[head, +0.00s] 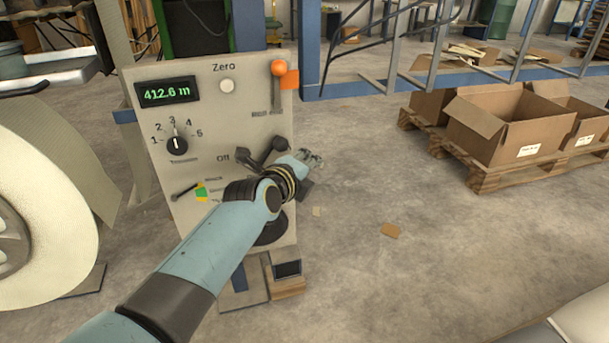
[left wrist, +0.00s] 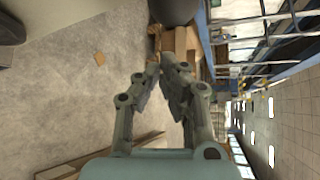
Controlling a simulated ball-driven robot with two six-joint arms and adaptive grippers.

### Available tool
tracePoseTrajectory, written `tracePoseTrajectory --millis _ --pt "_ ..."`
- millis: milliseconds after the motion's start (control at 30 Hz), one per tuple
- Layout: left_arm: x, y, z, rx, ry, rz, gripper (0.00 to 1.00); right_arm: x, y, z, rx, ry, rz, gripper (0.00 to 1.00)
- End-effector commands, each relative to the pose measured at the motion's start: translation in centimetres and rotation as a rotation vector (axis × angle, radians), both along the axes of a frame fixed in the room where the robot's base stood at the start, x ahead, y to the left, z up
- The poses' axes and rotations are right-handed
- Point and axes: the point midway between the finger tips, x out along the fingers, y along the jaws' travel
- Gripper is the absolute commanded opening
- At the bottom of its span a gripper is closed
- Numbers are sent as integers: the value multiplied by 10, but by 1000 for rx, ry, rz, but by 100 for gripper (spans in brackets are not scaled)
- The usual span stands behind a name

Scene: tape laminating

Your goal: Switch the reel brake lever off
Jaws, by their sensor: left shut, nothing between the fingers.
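The beige control panel (head: 215,100) stands left of centre in the head view. A lever with a black ball knob (head: 280,143) sits beside the printed word "Off", its lower part partly covered by my arm. I take it as the brake lever, but its full label is hidden. My left gripper (head: 312,158) is just right of the knob, past the panel's right edge, apparently not gripping it. In the left wrist view the gripper (left wrist: 163,66) is shut with nothing between its fingers. A dark rounded part (left wrist: 175,8) shows at the top there. My right gripper is not in view.
The panel also carries an orange-knobbed lever (head: 278,68), a white Zero button (head: 227,86), a rotary dial (head: 177,146) and a display reading 412.6 m (head: 167,92). A large white roll (head: 70,200) stands left. Cardboard boxes (head: 510,125) sit on a pallet at right.

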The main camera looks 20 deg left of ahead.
Motion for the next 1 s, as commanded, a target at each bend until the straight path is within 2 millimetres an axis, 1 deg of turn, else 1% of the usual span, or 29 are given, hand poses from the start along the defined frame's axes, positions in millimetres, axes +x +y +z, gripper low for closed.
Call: tracePoseTrajectory --millis 33,100,233,767,833,1000 --pt "-2 9 5 5 -2 1 0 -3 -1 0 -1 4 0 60" --pt "-4 17 8 4 0 0 0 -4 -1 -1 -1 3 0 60" --pt "-5 25 12 3 -1 0 0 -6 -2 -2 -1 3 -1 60" --pt "-6 29 12 -1 -1 1 0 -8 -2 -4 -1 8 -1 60" --pt "-6 32 11 -5 -5 2 0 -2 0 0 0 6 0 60" --pt "-5 45 10 -25 -18 6 0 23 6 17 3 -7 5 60"
